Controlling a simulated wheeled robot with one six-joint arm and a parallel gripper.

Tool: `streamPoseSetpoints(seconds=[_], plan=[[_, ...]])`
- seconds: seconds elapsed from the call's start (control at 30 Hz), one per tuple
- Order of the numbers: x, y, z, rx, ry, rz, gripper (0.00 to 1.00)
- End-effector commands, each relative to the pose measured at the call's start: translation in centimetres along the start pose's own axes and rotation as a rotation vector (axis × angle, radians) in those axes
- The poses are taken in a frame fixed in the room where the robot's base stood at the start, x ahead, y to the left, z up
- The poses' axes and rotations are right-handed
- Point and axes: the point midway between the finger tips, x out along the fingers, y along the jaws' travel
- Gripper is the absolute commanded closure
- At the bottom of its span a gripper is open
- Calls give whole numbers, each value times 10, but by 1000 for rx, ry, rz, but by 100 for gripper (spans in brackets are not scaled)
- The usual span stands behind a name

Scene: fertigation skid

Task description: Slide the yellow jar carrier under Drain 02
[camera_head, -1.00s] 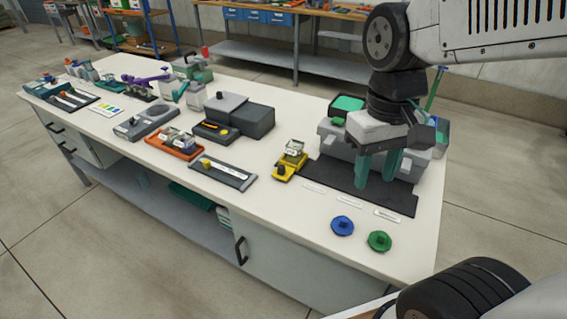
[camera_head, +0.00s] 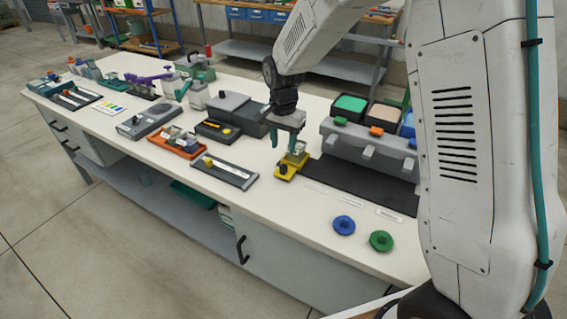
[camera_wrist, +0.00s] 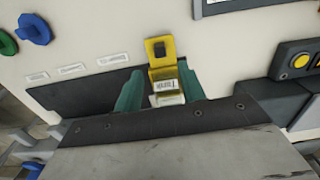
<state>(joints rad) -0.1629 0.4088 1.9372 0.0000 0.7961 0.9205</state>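The yellow jar carrier (camera_head: 283,172) stands on the bench just left of the black mat, with a small labelled jar (camera_wrist: 166,85) in it. My gripper (camera_head: 287,142) points down over the carrier. In the wrist view its two green fingers (camera_wrist: 161,92) are apart, one on each side of the jar, and do not look closed on it. Contact cannot be told. The grey drain unit (camera_head: 366,145) stands behind the black mat (camera_head: 358,186), with several grey spouts along its front. The label text is too small to read, so I cannot tell which spout is Drain 02.
White labels (camera_head: 350,201) lie along the mat's front edge. A blue knob (camera_head: 343,225) and a green knob (camera_head: 381,241) sit near the bench front. A grey slider panel (camera_head: 225,173) and a dark grey box (camera_head: 242,112) are left of the carrier. The mat looks clear.

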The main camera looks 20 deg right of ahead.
Motion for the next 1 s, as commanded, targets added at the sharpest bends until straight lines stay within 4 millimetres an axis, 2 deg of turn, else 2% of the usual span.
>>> streamPoseSetpoints(seconds=[0.17,0.5,0.7,0.93,0.97,1.0], plan=[[14,0,0,32,0,0,60],[66,1,0,29,-2,2,60],[78,1,0,28,0,1,60],[79,1,0,28,0,0,60],[78,1,0,28,0,0,66],[78,1,0,28,0,0,77]])
